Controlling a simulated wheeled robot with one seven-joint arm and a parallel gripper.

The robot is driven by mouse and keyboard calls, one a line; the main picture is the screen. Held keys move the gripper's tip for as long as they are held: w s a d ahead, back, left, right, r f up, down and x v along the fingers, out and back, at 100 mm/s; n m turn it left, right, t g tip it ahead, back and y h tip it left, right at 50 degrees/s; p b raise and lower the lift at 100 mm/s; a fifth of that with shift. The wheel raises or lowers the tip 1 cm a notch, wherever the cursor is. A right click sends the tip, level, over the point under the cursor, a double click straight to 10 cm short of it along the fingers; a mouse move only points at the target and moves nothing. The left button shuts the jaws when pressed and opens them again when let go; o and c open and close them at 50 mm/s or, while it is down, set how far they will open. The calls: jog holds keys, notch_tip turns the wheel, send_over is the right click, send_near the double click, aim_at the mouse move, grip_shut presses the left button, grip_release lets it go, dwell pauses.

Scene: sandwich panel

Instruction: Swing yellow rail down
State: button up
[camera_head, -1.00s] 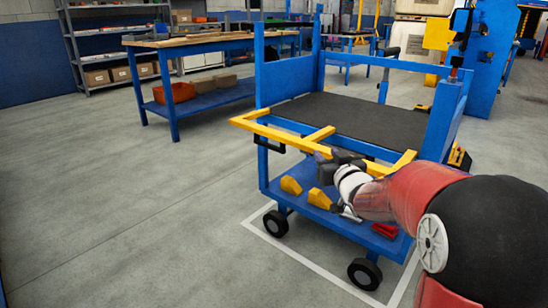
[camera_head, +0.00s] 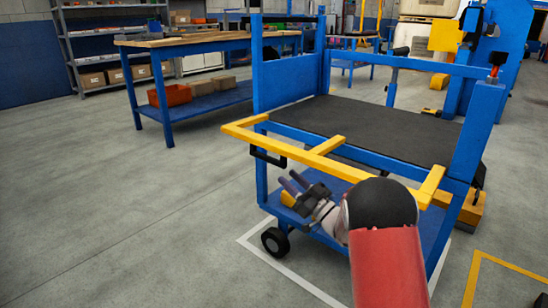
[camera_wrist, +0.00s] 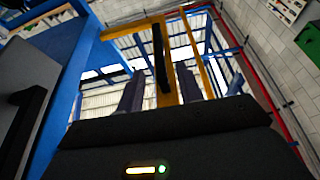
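The yellow rail (camera_head: 290,160) is a flat frame with short crosspieces, sticking out roughly level from the near side of the blue cart (camera_head: 290,70). A black bracket or handle (camera_head: 268,157) hangs under its left part. My gripper (camera_head: 291,183) is below the rail, its fingers pointing up and left, apart from the rail. In the wrist view, looking upward, the two dark fingers (camera_wrist: 159,92) are spread with nothing held. Beyond and between them are the yellow rail (camera_wrist: 140,32) and a black bar (camera_wrist: 160,60). Whether they touch it cannot be told.
The cart has a dark top (camera_head: 370,125) and a lower blue shelf partly hidden by my arm. A workbench (camera_head: 205,40) with an orange bin (camera_head: 170,95) stands behind left. The floor at left is open. A yellow floor line (camera_head: 510,267) lies at right.

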aim_at(274, 164)
jog(key=x, duration=0.8)
jog(key=shift+w, duration=0.1)
grip_shut()
